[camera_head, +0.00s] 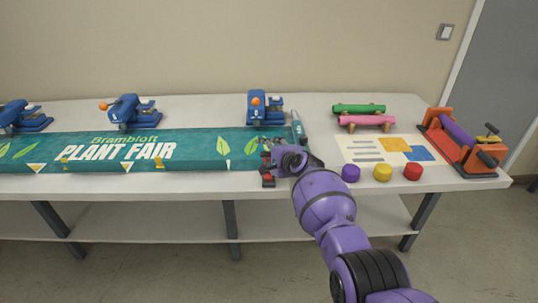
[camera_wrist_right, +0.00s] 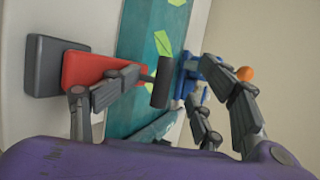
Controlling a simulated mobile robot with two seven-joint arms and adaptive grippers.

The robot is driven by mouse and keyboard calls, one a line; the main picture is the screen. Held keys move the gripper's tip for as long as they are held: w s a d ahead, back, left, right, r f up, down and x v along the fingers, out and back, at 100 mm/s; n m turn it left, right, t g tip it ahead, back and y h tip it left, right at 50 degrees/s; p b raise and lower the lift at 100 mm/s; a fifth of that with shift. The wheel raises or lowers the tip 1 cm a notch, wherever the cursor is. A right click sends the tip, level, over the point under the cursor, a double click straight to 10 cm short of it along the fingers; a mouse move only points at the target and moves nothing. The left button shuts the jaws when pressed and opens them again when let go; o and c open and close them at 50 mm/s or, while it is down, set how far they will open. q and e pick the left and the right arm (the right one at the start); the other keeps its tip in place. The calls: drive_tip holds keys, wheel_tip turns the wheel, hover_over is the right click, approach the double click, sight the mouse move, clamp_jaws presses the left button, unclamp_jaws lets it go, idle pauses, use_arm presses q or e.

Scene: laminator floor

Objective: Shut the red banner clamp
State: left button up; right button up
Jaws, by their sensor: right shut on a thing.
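The red banner clamp (camera_wrist_right: 88,72) shows in the wrist view as a red bar with a dark grey block at one end and a dark cylindrical handle (camera_wrist_right: 163,82) at the other. In the head view only small red and dark parts of the clamp (camera_head: 267,181) show at the table's front edge, near the banner's right end; my gripper hides the rest. My right gripper (camera_head: 277,158) is at the clamp, shut on it; its fingers (camera_wrist_right: 170,100) lie either side of the handle. Exact finger contact is unclear. The teal banner (camera_head: 195,151) lies along the table. My left gripper is out of view.
Blue clamps (camera_head: 127,108) stand along the banner's back edge. A grey-teal tool (camera_head: 297,127) lies just behind my gripper. To the right are purple, yellow and red caps (camera_head: 383,173), a printed sheet (camera_head: 362,150), green and pink rolls (camera_head: 360,109) and an orange machine (camera_head: 453,150).

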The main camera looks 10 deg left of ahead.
drive_tip(key=shift+w+r, duration=0.2)
drive_tip(key=shift+r, duration=0.4)
drive_tip(key=shift+s+d+r, duration=0.25)
drive_tip(key=shift+s+d, duration=0.1)
drive_tip(key=shift+c, duration=1.3)
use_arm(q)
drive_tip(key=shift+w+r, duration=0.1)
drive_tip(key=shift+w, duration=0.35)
use_arm(e)
drive_tip(key=f+v, duration=0.1)
drive_tip(key=v, duration=0.9)
drive_tip(key=shift+s+d+r, duration=0.2)
drive_tip(key=shift+s+d, duration=0.05)
drive_tip(key=shift+s, duration=0.3)
